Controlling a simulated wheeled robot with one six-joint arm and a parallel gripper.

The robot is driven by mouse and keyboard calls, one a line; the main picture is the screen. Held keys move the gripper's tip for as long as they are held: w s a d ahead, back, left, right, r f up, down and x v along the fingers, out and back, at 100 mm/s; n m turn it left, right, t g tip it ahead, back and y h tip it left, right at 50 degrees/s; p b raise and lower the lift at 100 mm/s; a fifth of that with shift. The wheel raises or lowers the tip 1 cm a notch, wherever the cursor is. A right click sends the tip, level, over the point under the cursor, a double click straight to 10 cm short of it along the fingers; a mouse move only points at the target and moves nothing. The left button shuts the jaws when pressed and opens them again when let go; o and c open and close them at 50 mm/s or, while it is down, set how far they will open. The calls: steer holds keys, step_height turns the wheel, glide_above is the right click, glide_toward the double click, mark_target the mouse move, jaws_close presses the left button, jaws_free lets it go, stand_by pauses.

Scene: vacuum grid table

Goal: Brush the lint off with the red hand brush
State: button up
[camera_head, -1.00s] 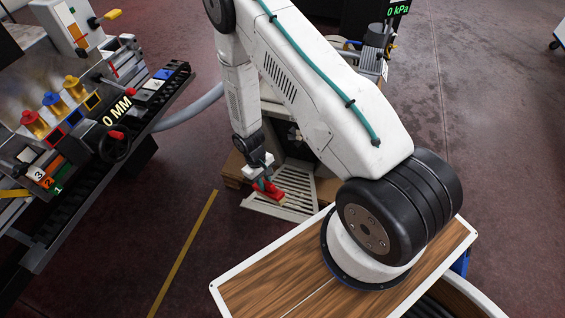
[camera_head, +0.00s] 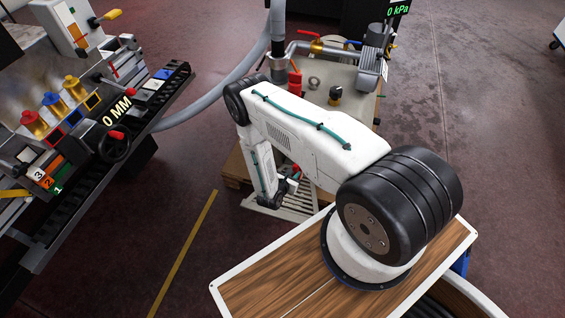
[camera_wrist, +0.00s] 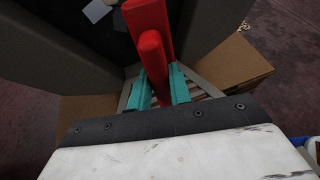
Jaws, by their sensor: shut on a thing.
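My gripper (camera_wrist: 162,90) has teal fingers shut on the red hand brush (camera_wrist: 152,45) in the wrist view. The brush points up and away from the fingers toward a dark surface. Its bristles are not clearly visible. In the head view my gripper (camera_head: 289,184) is low beside the slatted light grate (camera_head: 295,208), and only a small red part of the brush (camera_head: 295,168) shows; my arm hides much of the spot. I cannot make out the lint for sure.
In the wrist view, pale grey flat pieces (camera_wrist: 97,11) lie on the dark surface and a brown box-like edge (camera_wrist: 232,68) is at right. In the head view a bench with valves and pipes (camera_head: 345,103) stands behind my arm. A machine with coloured knobs (camera_head: 75,90) is at left.

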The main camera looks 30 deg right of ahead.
steer(key=w+d+r+n+t+h, duration=0.1)
steer(key=w+d+r+n+t, duration=0.1)
steer(key=w, duration=0.7)
steer(key=shift+w+d+r+t, duration=0.2)
steer(key=shift+d+r+t, duration=0.3)
steer(key=shift+r+t, duration=0.5)
steer(key=shift+x, duration=1.45)
steer(key=shift+r, duration=0.1)
